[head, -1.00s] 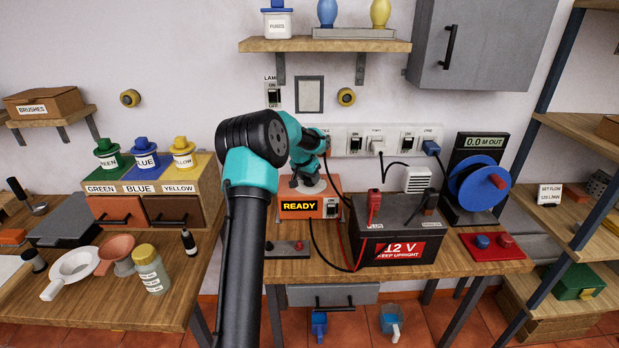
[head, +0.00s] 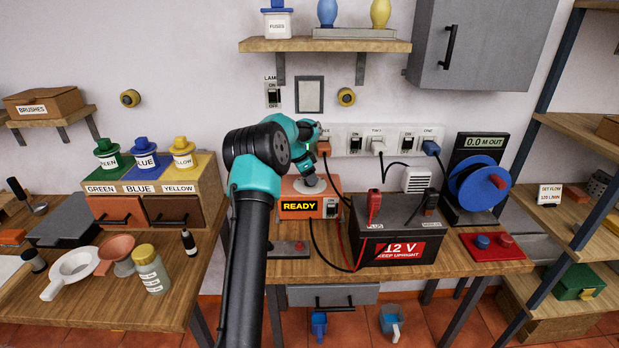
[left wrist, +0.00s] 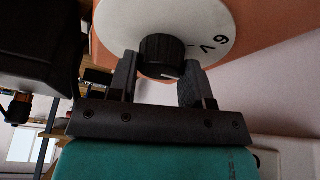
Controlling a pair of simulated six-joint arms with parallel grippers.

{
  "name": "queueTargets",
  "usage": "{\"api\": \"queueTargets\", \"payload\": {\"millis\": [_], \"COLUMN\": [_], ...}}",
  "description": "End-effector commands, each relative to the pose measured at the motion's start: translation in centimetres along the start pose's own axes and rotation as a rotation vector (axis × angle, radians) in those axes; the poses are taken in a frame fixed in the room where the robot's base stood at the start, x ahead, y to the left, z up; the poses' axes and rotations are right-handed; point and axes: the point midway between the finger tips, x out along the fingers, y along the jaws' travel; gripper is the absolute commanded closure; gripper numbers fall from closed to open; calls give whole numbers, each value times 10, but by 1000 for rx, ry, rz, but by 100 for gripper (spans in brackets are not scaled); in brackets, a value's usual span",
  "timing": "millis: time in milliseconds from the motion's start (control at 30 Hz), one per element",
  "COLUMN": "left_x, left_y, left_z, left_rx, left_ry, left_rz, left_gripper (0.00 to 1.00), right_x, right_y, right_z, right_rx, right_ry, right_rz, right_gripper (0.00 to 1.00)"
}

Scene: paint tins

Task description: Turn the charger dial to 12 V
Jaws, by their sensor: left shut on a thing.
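The charger (head: 292,209) is an orange box on the middle bench, with a lit READY display (head: 299,206) on its front. Its white dial plate (head: 311,187) shows on top, partly behind my left arm. In the left wrist view my left gripper (left wrist: 160,76) has a finger on either side of the black dial knob (left wrist: 163,48) and is shut on it. A pale mark shows on the knob's near edge. The plate (left wrist: 215,20) reads 6 V to the right of the knob; its other markings are hidden. My right gripper is not in view.
A 12 V battery (head: 395,235) with red and black clamps stands right of the charger, with cables between them. A switch (head: 331,207) is on the charger's front. A socket strip (head: 365,141) runs along the wall behind.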

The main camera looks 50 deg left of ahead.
Motion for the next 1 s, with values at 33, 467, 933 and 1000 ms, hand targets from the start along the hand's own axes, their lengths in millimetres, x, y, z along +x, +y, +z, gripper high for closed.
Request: {"api": "queueTargets", "payload": {"millis": [33,467,933,1000], "left_x": [1,1,1,1], "left_y": [1,1,2,2], "left_z": [-1,-1,-1,-1], "left_rx": [38,308,360,360], "left_ry": [-2,-16,-20,-20], "left_rz": [20,133,157,157], "left_gripper": [79,79,79,79], "right_x": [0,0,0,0], "right_y": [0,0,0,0], "right_z": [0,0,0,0], "right_rx": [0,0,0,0], "right_ry": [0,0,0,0], "right_rz": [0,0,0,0], "right_gripper": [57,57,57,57]}}
